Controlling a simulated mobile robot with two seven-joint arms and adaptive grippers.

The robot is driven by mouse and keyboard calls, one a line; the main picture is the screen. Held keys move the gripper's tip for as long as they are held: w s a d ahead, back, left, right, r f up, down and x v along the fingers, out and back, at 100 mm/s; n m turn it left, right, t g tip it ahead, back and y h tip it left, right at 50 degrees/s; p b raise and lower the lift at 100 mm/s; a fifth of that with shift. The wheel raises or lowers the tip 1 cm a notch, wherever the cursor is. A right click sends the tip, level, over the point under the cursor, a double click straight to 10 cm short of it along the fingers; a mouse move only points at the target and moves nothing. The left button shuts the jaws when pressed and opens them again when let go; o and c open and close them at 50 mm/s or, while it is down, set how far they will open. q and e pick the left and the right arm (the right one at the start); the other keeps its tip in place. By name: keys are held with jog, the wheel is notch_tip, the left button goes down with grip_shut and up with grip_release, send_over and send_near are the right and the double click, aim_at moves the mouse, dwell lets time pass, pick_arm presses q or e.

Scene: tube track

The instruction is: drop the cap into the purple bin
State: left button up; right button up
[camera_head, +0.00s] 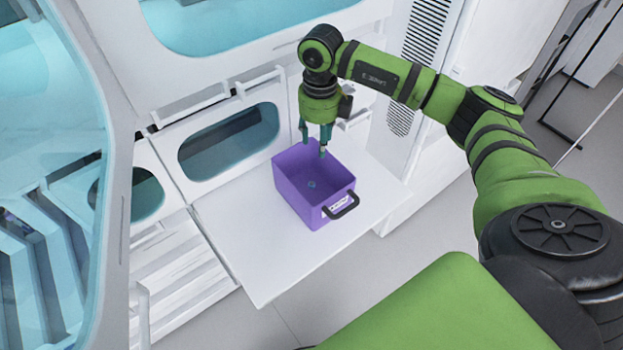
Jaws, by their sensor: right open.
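The purple bin (289,191) stands on a white shelf, with a black handle and a white label on its front side. A small teal piece that looks like the cap (312,184) shows inside the bin, low down. My right gripper (314,148) is above the back part of the bin, pointing down, with its teal fingers apart and nothing visible between them. The fingertips are close to the bin's rim height. My left gripper is not in view.
The white shelf (262,268) has free room around the bin, and its front edge drops to the floor. A white wall with dark oval windows (228,143) stands close behind. A vented white panel (415,60) rises at the right, and a glazed frame stands at the left.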

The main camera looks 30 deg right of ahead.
notch_tip(320, 180, up, 8)
dwell(0.5)
